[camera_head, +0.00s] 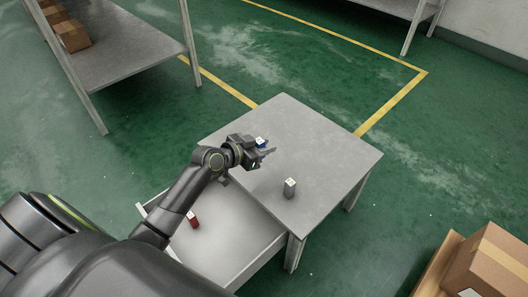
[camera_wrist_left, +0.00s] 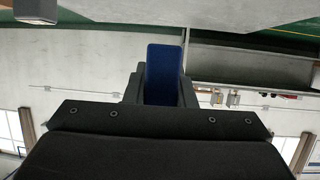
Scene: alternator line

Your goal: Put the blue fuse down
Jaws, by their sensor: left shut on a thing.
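The blue fuse (camera_head: 261,142) is in my left gripper (camera_head: 266,151), over the far left part of the grey table (camera_head: 330,150). In the left wrist view the blue fuse (camera_wrist_left: 165,72) stands between the two dark fingers (camera_wrist_left: 163,92), which are shut on it. I cannot tell whether its underside touches the tabletop. My right gripper is not in view.
A grey fuse (camera_head: 290,188) stands upright on the table, nearer its front. An open drawer (camera_head: 235,245) at the table's left holds a red fuse (camera_head: 193,219). Cardboard boxes (camera_head: 495,262) are at the lower right. The table's right side is clear.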

